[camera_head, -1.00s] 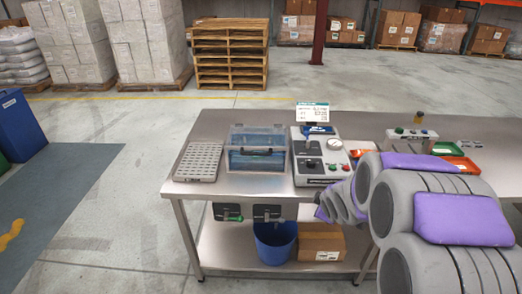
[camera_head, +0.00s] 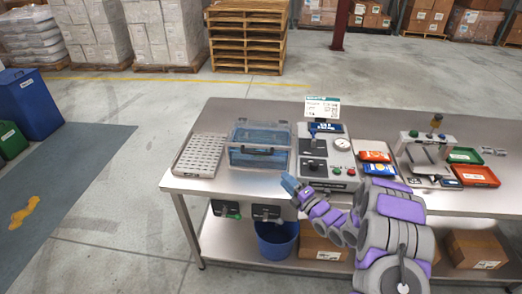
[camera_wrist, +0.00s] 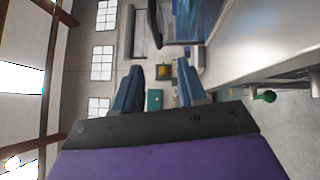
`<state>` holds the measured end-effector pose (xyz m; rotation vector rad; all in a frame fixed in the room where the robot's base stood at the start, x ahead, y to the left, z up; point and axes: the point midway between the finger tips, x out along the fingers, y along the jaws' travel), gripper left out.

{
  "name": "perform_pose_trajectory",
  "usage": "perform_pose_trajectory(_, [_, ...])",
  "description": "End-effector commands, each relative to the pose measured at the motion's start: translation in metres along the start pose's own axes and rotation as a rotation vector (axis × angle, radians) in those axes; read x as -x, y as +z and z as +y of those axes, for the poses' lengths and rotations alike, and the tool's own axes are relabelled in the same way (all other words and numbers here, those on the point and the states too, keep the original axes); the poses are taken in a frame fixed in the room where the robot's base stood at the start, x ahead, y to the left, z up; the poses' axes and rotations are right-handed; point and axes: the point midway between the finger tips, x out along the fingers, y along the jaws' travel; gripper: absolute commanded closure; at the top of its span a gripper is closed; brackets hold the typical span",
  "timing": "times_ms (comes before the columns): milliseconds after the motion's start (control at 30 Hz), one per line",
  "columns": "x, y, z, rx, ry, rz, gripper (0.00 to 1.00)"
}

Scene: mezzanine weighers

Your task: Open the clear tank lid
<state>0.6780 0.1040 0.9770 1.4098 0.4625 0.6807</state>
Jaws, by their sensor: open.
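The clear tank (camera_head: 243,160) stands on the steel bench, left of the grey control box, with blue inside. Its clear lid (camera_head: 262,133) looks shut, and a dark handle (camera_head: 257,150) shows on its front. The blue tank also shows at the top of the wrist view (camera_wrist: 200,18), with a dark curved bar beside it that looks like the handle. My gripper (camera_head: 290,185) is at the bench's front edge, right of and nearer than the tank. In the wrist view its two blue fingers (camera_wrist: 158,84) are apart with nothing between them.
The control box (camera_head: 325,160) with a gauge and display stands right of the tank. A perforated rack (camera_head: 199,155) is on its left. Coloured trays (camera_head: 467,175) and a small device (camera_head: 424,152) are farther right. A blue bin (camera_head: 275,245) and cartons are on the lower shelf.

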Motion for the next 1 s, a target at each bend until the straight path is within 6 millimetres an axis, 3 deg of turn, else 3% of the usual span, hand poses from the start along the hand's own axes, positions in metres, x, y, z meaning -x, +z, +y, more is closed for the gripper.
perform_pose_trajectory(167, [-0.001, -0.005, 0.001, 0.015, 0.042, 0.011, 0.59])
perform_pose_trajectory(367, [-0.023, -0.008, 0.001, 0.017, 0.042, 0.013, 0.59])
perform_pose_trajectory(1000, [-0.138, -0.008, 0.004, 0.016, 0.040, 0.013, 0.59])
